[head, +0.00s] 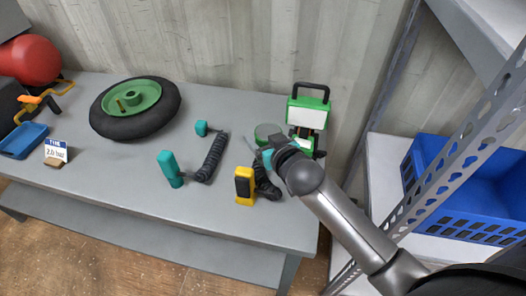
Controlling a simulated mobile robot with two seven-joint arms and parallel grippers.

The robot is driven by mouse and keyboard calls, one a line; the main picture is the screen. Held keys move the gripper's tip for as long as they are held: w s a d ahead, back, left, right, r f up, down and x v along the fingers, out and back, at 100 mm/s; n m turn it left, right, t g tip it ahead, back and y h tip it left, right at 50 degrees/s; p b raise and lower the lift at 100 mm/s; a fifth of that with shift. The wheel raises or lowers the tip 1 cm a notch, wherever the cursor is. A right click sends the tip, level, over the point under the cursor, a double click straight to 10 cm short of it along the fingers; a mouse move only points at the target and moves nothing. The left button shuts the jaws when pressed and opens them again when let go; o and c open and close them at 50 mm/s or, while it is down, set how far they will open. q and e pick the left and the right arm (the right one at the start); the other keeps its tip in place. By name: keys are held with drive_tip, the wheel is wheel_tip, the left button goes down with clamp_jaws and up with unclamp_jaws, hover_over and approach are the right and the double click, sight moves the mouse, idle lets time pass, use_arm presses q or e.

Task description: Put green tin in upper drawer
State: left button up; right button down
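A round, dull green tin (267,131) appears to stand on the grey workbench (120,188), near its right end. Only its upper part shows; my gripper hides the rest. My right gripper (260,153) is right in front of the tin, reaching over the bench from the lower right. Its wrist covers the fingers, so I cannot tell whether they are open or touch the tin. My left gripper is not in view. No drawer is visible.
A green lamp-like device (309,112) stands close behind the gripper. A yellow tool (244,186) and a teal handset (170,168) with coiled cord lie nearby. A wheel (135,107) sits further left. A metal rack with a blue crate (470,185) stands right.

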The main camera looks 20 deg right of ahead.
wheel_tip(320, 180, down, 4)
drive_tip(key=shift+r+b, duration=0.2)
drive_tip(key=shift+b, duration=0.55)
drive_tip(key=shift+f, duration=0.35)
drive_tip(key=shift+r, duration=0.1)
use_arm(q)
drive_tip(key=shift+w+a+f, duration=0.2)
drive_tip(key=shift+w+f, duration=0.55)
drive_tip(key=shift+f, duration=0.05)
use_arm(e)
drive_tip(key=shift+c, duration=1.7)
unclamp_jaws()
drive_tip(key=shift+f, duration=0.25)
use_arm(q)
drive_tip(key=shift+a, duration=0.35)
use_arm(e)
drive_tip(key=o, duration=0.3)
drive_tip(key=shift+o, duration=0.2)
